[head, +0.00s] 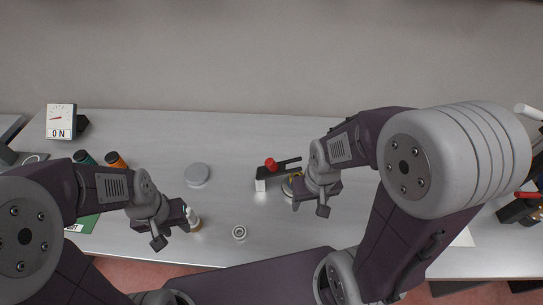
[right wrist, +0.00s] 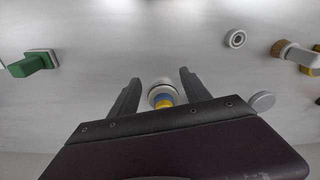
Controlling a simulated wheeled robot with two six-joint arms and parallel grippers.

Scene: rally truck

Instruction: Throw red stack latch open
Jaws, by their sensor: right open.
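A black lever with a red knob (head: 270,164) and a white block (head: 260,185) at its near end lies on the table, left of my right gripper. I cannot tell for sure whether it is the red stack latch. My right gripper (head: 310,203) is open. In the right wrist view its two fingers (right wrist: 156,92) stand either side of a round white piece with a yellow and blue middle (right wrist: 162,94); no grip on it shows. My left gripper (head: 174,230) looks open, beside a white-capped bottle (head: 194,220).
A grey disc (head: 197,174) and a small ring (head: 239,232) lie on the table. A dial box (head: 61,121) reading ON stands at back left. Dark equipment with a red part (head: 527,195) is at the right edge. The table's back middle is clear. The right wrist view shows a green-handled piece (right wrist: 30,64).

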